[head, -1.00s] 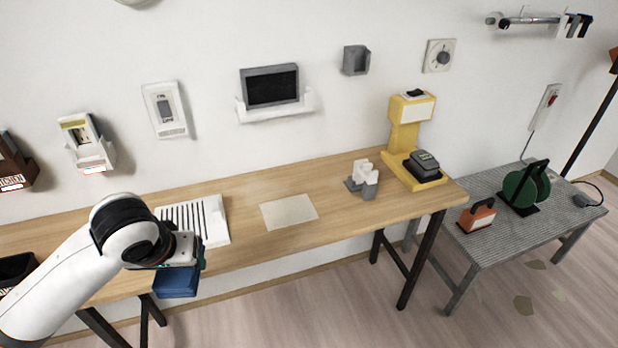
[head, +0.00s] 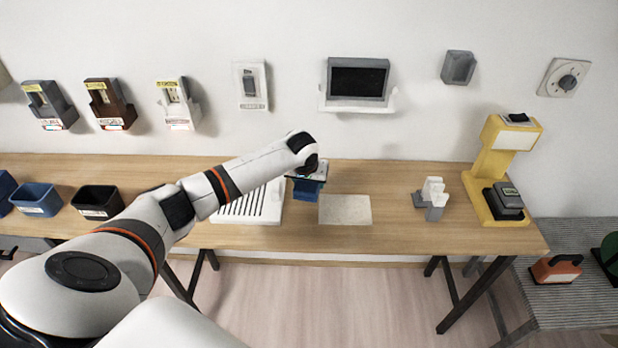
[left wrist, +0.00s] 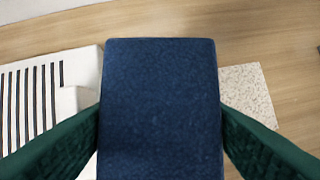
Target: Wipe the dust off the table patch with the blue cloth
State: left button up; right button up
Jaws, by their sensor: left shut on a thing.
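The blue cloth (head: 306,190) is a thick folded block. It is held in my left gripper (head: 307,178) above the table between the white slotted tray and the dusty patch. In the left wrist view the cloth (left wrist: 160,110) fills the middle, with a green finger pressed against each side. The dust patch (head: 345,210) is a pale speckled rectangle on the wooden table (head: 400,232), just right of the cloth. Part of the patch (left wrist: 248,92) also shows right of the cloth in the left wrist view. My right gripper is not in view.
The white slotted tray (head: 275,207) is left of the cloth. A grey and white holder (head: 432,200) and a yellow stand (head: 492,165) are on the right. Dark and blue bins (head: 97,202) stand at the left. A screen (head: 358,82) hangs on the wall behind.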

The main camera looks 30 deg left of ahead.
pick_arm(q)
jog(key=shift+r+p, duration=0.2)
jog(key=shift+p, duration=0.25)
jog(key=shift+f+b, duration=1.4)
jog(key=shift+f, duration=2)
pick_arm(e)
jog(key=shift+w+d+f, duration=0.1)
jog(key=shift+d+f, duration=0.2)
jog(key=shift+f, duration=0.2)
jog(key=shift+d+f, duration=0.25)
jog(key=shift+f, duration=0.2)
pick_arm(q)
jog(key=shift+d, duration=0.1)
